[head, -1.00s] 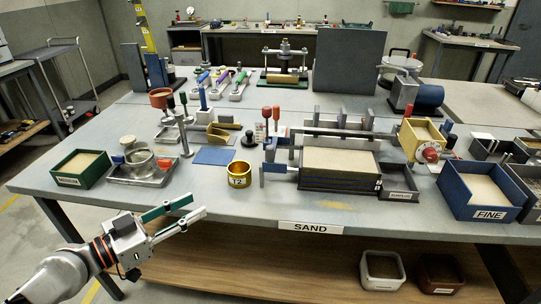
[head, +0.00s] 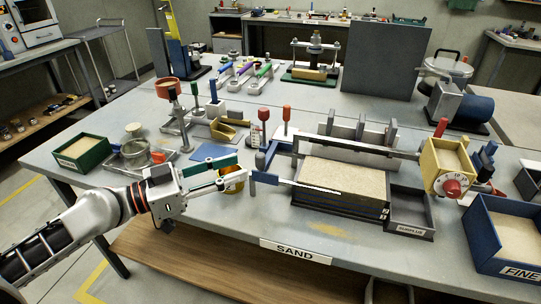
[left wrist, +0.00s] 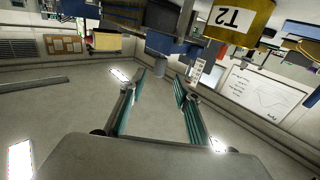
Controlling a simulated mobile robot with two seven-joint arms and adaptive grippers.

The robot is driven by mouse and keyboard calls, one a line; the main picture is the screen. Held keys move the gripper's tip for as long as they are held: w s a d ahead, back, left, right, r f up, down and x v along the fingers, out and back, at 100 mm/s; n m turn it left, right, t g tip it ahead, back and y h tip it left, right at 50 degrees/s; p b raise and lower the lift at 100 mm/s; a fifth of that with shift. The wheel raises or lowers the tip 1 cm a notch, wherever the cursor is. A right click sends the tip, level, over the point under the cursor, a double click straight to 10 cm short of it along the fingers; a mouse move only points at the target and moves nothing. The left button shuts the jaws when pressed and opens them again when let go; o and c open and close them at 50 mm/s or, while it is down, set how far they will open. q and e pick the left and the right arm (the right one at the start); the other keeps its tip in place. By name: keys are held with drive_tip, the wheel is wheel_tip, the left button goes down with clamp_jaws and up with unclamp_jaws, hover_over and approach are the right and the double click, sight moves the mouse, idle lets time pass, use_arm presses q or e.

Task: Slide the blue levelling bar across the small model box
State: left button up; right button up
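The small model box (head: 340,206) stands near the front of the table, filled with pale sand. The blue levelling bar (head: 265,178) is at the box's left end, with a blue upright part there and a thin strip running right along the sand. My left gripper (head: 244,168) is open just left of the bar's blue end, its green-padded fingers pointing right. It looks empty, and contact with the bar cannot be told. In the left wrist view, the open fingers (left wrist: 160,78) have a grey-blue piece beyond their tips. My right gripper is not in view.
A dark surplus tray (head: 410,232) adjoins the box's right end. A yellow box with a red dial (head: 430,170) stands behind it. The table's front edge is near.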

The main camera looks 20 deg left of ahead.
sight(261, 167)
use_arm(q)
drive_tip(key=p+x, duration=0.1)
drive_tip(key=x, duration=0.1)
drive_tip(key=p+x, duration=0.1)
drive_tip(key=x, duration=0.1)
drive_tip(key=p+x, duration=0.1)
drive_tip(key=x, duration=0.1)
drive_tip(key=shift+r, duration=0.25)
drive_tip(key=shift+w+d+f+p, duration=0.2)
drive_tip(key=shift+w+d+p, duration=0.25)
drive_tip(key=shift+w, duration=0.05)
clamp_jaws()
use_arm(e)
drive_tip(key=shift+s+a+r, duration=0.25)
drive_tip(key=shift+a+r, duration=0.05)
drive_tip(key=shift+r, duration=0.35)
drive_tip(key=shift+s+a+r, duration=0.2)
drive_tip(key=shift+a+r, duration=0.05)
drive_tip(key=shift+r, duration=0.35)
